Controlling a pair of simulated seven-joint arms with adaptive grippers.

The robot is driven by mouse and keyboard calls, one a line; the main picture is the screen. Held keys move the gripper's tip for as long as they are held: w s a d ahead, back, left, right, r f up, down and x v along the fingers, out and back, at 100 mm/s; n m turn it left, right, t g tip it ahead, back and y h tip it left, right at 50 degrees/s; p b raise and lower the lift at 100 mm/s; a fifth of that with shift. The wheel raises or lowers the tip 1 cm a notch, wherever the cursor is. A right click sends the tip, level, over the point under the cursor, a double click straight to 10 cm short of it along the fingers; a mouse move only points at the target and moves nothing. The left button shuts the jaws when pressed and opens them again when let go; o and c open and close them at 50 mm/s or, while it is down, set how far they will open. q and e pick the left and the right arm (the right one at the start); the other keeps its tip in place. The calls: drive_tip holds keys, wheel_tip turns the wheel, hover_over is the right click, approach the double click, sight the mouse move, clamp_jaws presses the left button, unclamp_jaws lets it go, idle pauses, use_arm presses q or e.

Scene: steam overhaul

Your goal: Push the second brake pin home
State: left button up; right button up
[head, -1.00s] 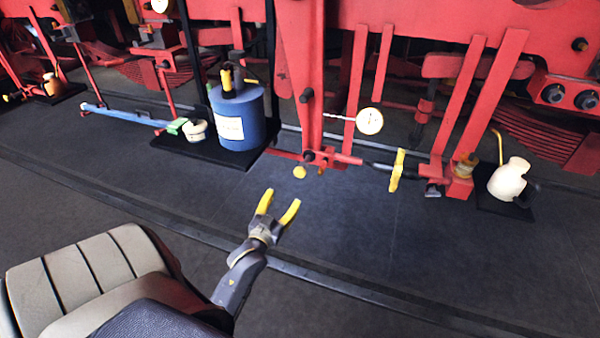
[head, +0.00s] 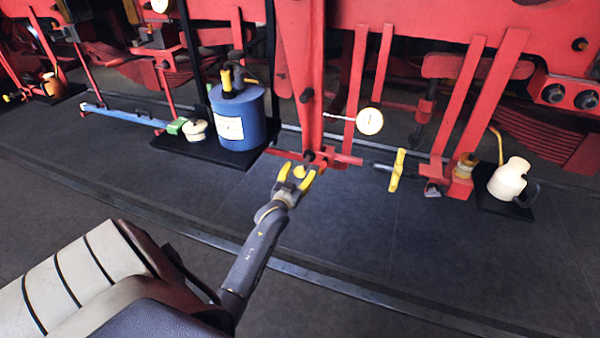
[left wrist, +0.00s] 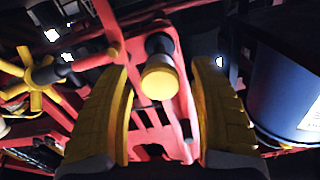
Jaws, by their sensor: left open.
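A pin with a yellow round end (head: 299,171) sits low on the red brake rigging, at the foot of the upright red lever (head: 312,80). My left gripper (head: 297,176) is open, with its yellow fingers at either side of the yellow end in the head view. In the left wrist view the yellow pin end (left wrist: 158,83) shows between the open fingers (left wrist: 165,100), with a gap on both sides. A dark shank or collar shows behind it. How deep the pin sits is hidden. My right gripper is not in view.
A blue drum (head: 238,125) stands left of the pin on a black mat. A yellow handwheel (head: 397,170) is to the right on the linkage. A white disc (head: 369,121) on a rod sticks out above. A cream can (head: 509,180) stands far right. The floor in front is clear.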

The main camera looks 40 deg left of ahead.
use_arm(q)
drive_tip(key=shift+w+a, duration=0.15)
drive_tip(key=shift+w, duration=0.15)
drive_tip(key=shift+c, duration=0.3)
clamp_jaws()
